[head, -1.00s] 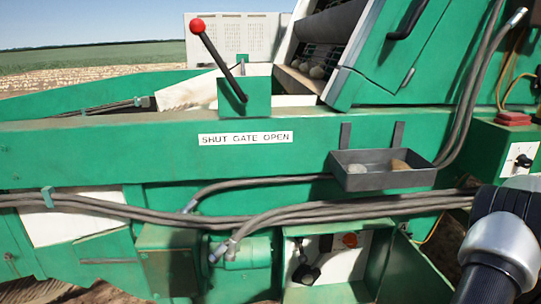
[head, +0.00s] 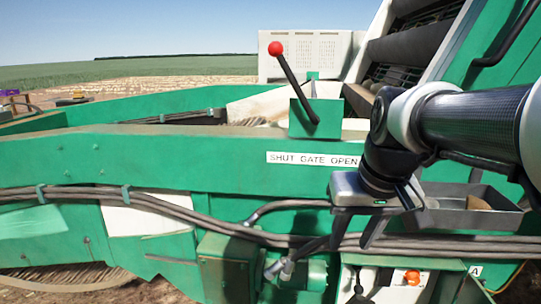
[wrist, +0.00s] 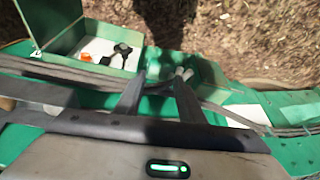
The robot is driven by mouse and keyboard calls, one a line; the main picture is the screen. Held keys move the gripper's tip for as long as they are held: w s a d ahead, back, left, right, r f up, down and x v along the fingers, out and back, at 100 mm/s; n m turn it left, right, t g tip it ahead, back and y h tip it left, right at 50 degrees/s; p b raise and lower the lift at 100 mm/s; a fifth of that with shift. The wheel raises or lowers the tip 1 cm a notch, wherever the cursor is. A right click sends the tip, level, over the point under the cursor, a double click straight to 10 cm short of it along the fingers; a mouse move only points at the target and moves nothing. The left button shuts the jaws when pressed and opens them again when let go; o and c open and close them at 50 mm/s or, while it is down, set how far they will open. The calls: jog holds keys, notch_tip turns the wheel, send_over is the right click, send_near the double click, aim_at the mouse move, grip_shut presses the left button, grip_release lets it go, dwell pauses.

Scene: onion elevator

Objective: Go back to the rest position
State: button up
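My gripper (head: 356,238) hangs fingers down in front of the green machine's side, just left of the grey tray (head: 455,220). In the wrist view its two dark fingers (wrist: 160,84) stand apart with nothing between them, so it is open and empty. My arm reaches in from the right edge of the head view and covers part of the tray and the machine behind.
A red-knobbed lever (head: 276,48) stands above the label "SHUT GATE OPEN" (head: 313,160). Hoses (head: 170,205) run along the machine below the gripper. An open box with an orange knob (head: 412,277) is below. Field lies at the left.

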jog(key=s+a+f+t, duration=0.25)
jog(key=s+f, duration=0.25)
jog(key=s, duration=0.7)
notch_tip(320, 180, up, 20)
jog(key=g+p, duration=0.1)
jog(key=p, duration=1.8)
jog(key=shift+w+a+r+p, duration=0.2)
jog(key=shift+w+r+p, duration=0.05)
jog(key=shift+p, duration=0.15)
jog(key=shift+f, duration=0.1)
jog(key=shift+c, duration=0.6)
